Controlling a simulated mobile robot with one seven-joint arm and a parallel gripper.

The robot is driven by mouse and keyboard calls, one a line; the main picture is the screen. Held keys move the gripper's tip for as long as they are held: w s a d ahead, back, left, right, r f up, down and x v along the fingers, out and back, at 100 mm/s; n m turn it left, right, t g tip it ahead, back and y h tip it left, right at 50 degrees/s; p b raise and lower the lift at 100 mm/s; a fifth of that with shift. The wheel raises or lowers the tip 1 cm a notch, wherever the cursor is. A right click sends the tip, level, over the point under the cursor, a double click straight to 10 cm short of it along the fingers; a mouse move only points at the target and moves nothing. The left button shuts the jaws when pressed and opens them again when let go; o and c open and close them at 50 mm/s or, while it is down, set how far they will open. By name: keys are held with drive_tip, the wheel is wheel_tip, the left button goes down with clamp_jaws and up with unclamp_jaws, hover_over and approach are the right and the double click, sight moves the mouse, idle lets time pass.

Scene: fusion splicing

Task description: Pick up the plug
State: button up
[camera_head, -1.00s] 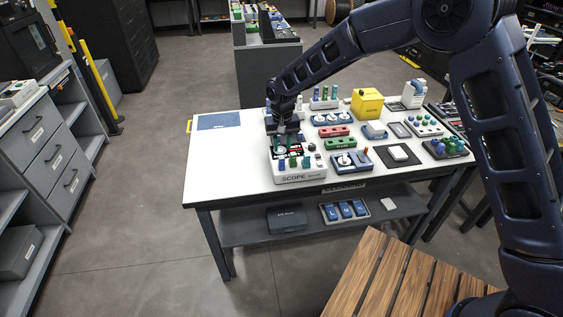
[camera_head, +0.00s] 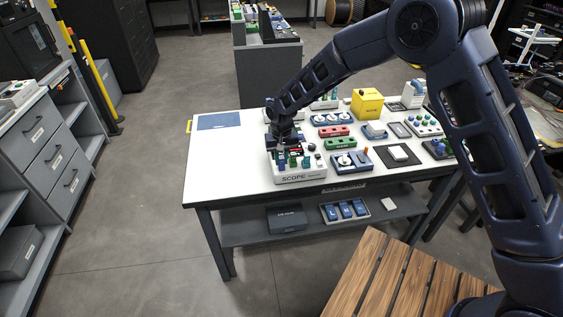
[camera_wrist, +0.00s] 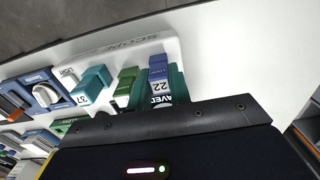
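Several coloured plugs stand in a row on the white SCOPE unit (camera_head: 297,178) at the table's front. In the wrist view these are a blue plug (camera_wrist: 158,68) above a "22" label, a green plug (camera_wrist: 126,82) and a teal plug (camera_wrist: 92,84) near a "37" label. Which one is meant is not clear. My gripper (camera_head: 286,148) is low over the unit, just behind the plugs. In the wrist view its dark housing covers the lower part, and the fingertips are hidden. A teal part with white letters shows beside the blue plug, partly covered by the housing.
The white table (camera_head: 228,165) is clear to the left, apart from a blue mat (camera_head: 219,121). Right of the unit are a blue device with a white knob (camera_head: 347,162), a green block (camera_head: 341,143), a red block (camera_head: 334,131) and a yellow box (camera_head: 367,103).

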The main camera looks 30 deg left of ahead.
sight(281, 157)
drive_tip(key=shift+r, duration=0.1)
drive_tip(key=shift+c, duration=0.3)
wheel_tip(281, 157, up, 20)
idle(0.4)
drive_tip(key=shift+o, duration=1.1)
drive_tip(key=shift+c, duration=1.1)
drive_tip(key=w+f, duration=0.5)
drive_tip(key=w, duration=0.7)
drive_tip(key=w+f, duration=0.6)
drive_tip(key=w, duration=0.6)
drive_tip(key=w+f, duration=0.5)
drive_tip(key=w, duration=0.6)
drive_tip(key=shift+w+d+f, duration=0.1)
drive_tip(key=shift+f, duration=1.3)
drive_tip(key=shift+w+f, duration=0.1)
drive_tip(key=shift+f, duration=1.3)
drive_tip(key=shift+f, duration=1.8)
